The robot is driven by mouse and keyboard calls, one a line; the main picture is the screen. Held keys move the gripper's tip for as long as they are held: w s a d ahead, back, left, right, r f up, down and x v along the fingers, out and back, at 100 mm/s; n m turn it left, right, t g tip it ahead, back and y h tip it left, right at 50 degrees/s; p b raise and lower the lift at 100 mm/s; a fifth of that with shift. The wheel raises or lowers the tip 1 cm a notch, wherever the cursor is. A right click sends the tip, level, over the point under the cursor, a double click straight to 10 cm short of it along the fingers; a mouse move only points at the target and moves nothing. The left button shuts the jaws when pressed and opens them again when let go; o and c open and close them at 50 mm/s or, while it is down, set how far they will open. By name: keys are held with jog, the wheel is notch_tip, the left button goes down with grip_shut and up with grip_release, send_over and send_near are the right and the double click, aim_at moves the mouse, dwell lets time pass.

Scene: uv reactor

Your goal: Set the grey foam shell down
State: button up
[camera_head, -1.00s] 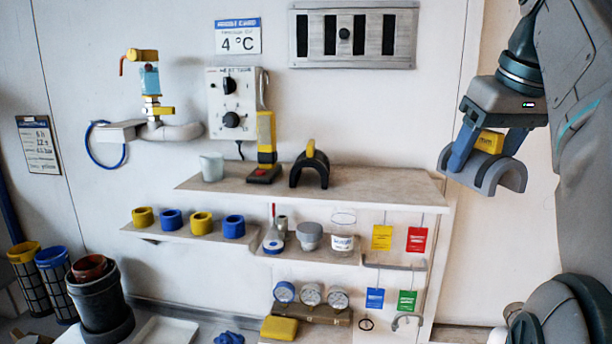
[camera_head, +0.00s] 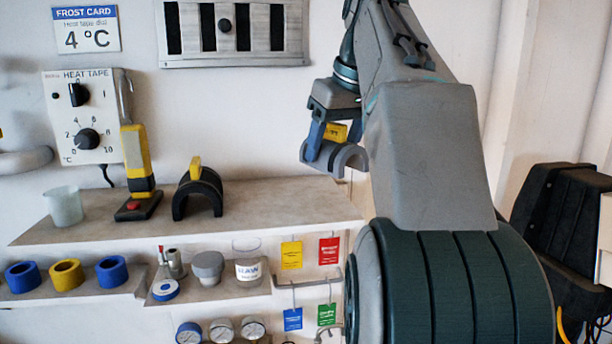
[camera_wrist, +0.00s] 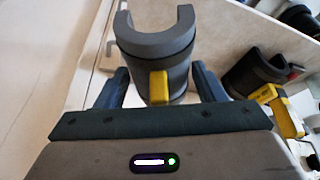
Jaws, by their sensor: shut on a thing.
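The grey foam shell (camera_head: 350,158) is an arch-shaped half sleeve with a yellow tab on top. My gripper (camera_head: 325,145) is shut on it and holds it in the air, in front of or above the right end of the wooden top shelf (camera_head: 270,205); the depth is hard to tell. In the wrist view the shell (camera_wrist: 155,45) sits between the fingers of my gripper (camera_wrist: 158,88), its open curve facing away. In the head view my arm stands close to its right side.
A black shell with a yellow tab (camera_head: 198,190), a yellow-black tool (camera_head: 137,170) and a cup (camera_head: 64,206) stand on the top shelf. Its right part is clear. Below are rings, jars and coloured tags (camera_head: 291,255). A dark case (camera_head: 555,225) is at the right.

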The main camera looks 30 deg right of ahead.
jog(key=w+f, duration=0.1)
jog(key=w, duration=0.1)
jog(key=w+f, duration=0.1)
jog(key=w, duration=0.1)
jog(key=w+f, duration=0.1)
jog(key=w, duration=0.1)
jog(key=shift+a+f+p, duration=0.1)
jog(key=shift+f+p, duration=0.2)
jog(key=shift+p, duration=0.05)
jog(key=shift+f, duration=1.95)
jog(key=shift+f, duration=0.1)
jog(key=o, duration=1)
jog(key=shift+s+r, duration=0.15)
jog(key=shift+r, duration=0.4)
jog(key=p+v, duration=0.1)
jog(key=v, duration=1)
jog(key=shift+s, duration=0.15)
